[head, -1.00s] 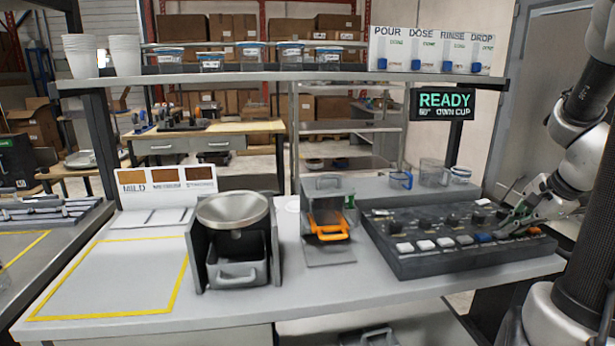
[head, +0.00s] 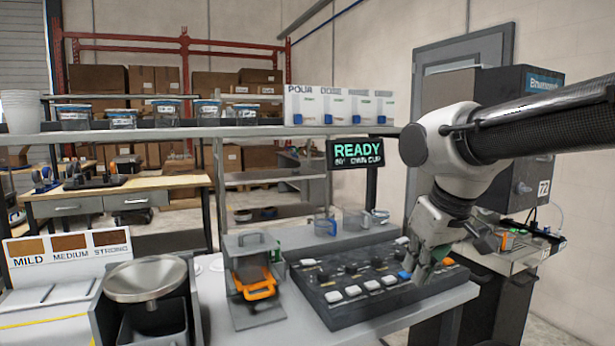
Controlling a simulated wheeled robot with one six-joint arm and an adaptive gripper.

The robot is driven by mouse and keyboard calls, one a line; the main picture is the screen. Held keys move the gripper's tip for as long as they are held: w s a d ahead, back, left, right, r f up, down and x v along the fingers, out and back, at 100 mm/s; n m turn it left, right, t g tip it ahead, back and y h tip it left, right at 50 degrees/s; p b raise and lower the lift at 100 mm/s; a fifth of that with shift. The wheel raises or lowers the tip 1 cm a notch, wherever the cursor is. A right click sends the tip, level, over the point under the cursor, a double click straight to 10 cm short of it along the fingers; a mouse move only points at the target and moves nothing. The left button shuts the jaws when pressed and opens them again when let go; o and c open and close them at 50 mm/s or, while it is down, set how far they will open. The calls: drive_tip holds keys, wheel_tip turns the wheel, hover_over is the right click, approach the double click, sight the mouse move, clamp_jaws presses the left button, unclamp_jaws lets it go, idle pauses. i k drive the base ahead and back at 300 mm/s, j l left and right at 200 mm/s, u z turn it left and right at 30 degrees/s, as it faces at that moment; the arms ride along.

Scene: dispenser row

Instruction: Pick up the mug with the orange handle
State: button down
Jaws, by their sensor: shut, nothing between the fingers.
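No mug with an orange handle can be made out for certain. An orange handle (head: 262,291) sticks out low at the front of a grey open-fronted housing (head: 252,247) on the counter; I cannot tell whether it belongs to a mug. Behind the button panel stand a clear cup with a blue handle (head: 325,222) and other clear cups (head: 365,221), with no orange seen on them. My gripper (head: 420,277) is shut and empty, pointing down over the right part of the black button panel (head: 345,318), near a blue button. Whether it touches the panel is unclear.
A metal hopper (head: 146,278) in a dark stand is left of the housing. A shelf (head: 230,132) with lidded tubs runs above the counter. A cart (head: 515,250) with small items stands at the right.

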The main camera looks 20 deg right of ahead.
sight(505, 233)
drive_tip(key=z, duration=1.6)
drive_tip(key=i+j, duration=0.15)
drive_tip(key=i, duration=0.35)
